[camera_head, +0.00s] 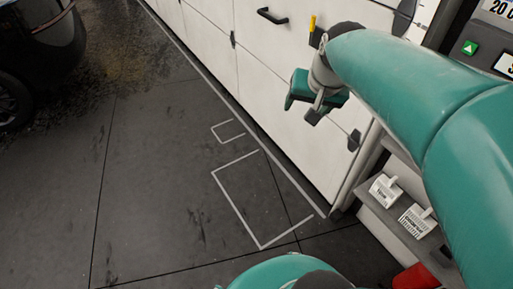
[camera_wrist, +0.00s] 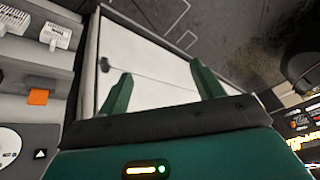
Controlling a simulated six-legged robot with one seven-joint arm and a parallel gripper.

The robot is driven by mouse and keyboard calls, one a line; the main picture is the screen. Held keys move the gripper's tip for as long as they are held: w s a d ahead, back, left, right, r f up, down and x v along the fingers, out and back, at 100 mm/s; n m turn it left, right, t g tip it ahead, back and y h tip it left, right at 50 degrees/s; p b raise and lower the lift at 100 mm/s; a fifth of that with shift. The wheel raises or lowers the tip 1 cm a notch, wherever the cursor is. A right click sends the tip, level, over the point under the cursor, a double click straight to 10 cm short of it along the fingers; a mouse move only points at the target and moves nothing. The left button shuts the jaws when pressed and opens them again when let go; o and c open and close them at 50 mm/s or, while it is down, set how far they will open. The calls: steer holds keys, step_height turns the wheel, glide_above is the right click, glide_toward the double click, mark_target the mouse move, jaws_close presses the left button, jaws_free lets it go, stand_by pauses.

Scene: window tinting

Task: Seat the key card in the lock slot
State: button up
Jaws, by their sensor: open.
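My gripper (camera_head: 301,108) hangs in front of the white cabinet doors in the head view. In the wrist view my gripper (camera_wrist: 163,86) shows two green fingers spread wide apart, with nothing between them but the white panel behind. I cannot make out the key card or the lock slot for certain in either view. A small orange piece (camera_wrist: 38,97) sits on the grey shelving at left in the wrist view, apart from my fingers; I cannot tell what it is.
White doors (camera_head: 285,120) with dark handles stand along the floor. Two white slotted items (camera_head: 385,190) (camera_head: 418,220) lie on a grey shelf at right, near a red object (camera_head: 415,278). A dark car (camera_head: 35,40) stands at upper left. The floor (camera_head: 150,170) between is clear.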

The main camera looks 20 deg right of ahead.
steer(key=s+a+f+n, duration=0.1)
steer(key=s+a+n, duration=0.2)
steer(key=a, duration=0.4)
steer(key=s+a+f+n, duration=0.1)
steer(key=s+a+n, duration=0.2)
steer(key=s+a, duration=0.2)
steer(key=a, duration=0.3)
steer(key=shift+a+t+y, duration=0.15)
steer(key=shift+t+y, duration=0.15)
steer(key=shift+s, duration=0.1)
